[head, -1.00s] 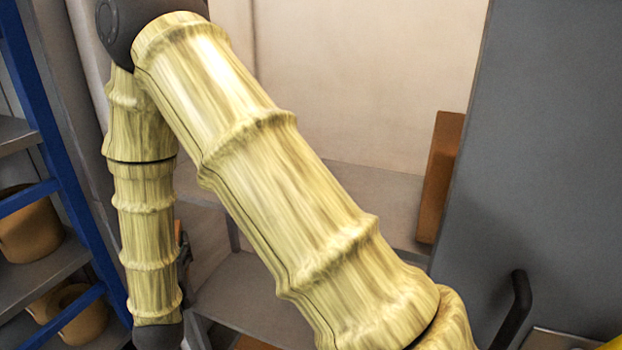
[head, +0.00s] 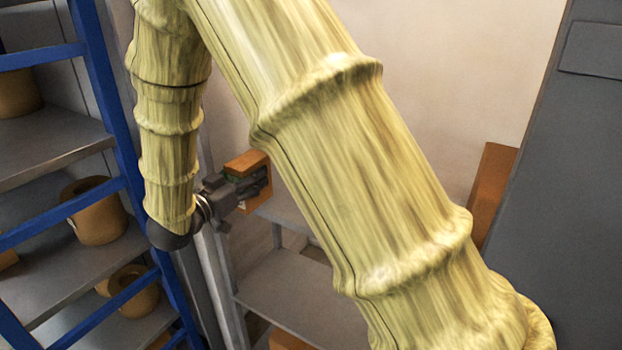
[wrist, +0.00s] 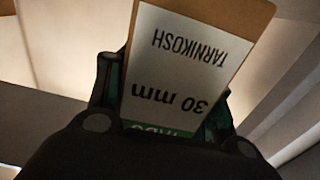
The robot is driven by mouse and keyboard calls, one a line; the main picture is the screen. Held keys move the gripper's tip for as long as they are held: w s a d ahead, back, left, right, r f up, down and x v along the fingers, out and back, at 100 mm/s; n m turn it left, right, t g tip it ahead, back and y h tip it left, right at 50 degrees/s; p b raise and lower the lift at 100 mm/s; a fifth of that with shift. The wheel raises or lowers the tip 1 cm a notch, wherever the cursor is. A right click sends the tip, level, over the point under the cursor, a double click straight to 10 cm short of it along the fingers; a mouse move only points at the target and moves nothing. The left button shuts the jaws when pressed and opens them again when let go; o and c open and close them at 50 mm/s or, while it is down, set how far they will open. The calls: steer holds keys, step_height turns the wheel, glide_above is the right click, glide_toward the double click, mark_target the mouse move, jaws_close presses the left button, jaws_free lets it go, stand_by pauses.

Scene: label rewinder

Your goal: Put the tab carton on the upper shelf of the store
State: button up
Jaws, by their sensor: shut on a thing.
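My gripper (head: 262,182) is shut on the tab carton (head: 246,162), a brown box, and holds it up in front of the pale wall, above the grey store shelves in the picture. In the wrist view the carton (wrist: 190,62) stands between the two fingers, its white label upside down, reading "TARNIKOSH 30 mm" with a green band. The store's upper shelf (head: 290,212) is a grey board, partly hidden by my arm. The lower shelf (head: 290,283) is below it. I cannot tell the gap between carton and upper shelf.
A blue-framed rack (head: 118,120) with several brown rolls (head: 97,212) stands close on the left, near my elbow. A tall brown board or box (head: 492,185) stands at the right, beside a grey cabinet (head: 580,170).

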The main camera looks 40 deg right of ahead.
steer(key=d+f+p, duration=0.1)
steer(key=d+p, duration=0.1)
steer(key=d, duration=0.2)
steer(key=d+f+p, duration=0.1)
steer(key=d+p, duration=0.1)
steer(key=d, duration=0.2)
steer(key=d+f+p, duration=0.1)
steer(key=d+p, duration=0.1)
steer(key=d, duration=0.3)
steer(key=shift+s+p, duration=0.15)
steer(key=shift+p, duration=0.2)
steer(key=shift+f+p, duration=0.3)
steer(key=shift+f, duration=0.55)
steer(key=shift+a+f, duration=0.1)
steer(key=shift+f, duration=0.05)
steer(key=o, duration=1.2)
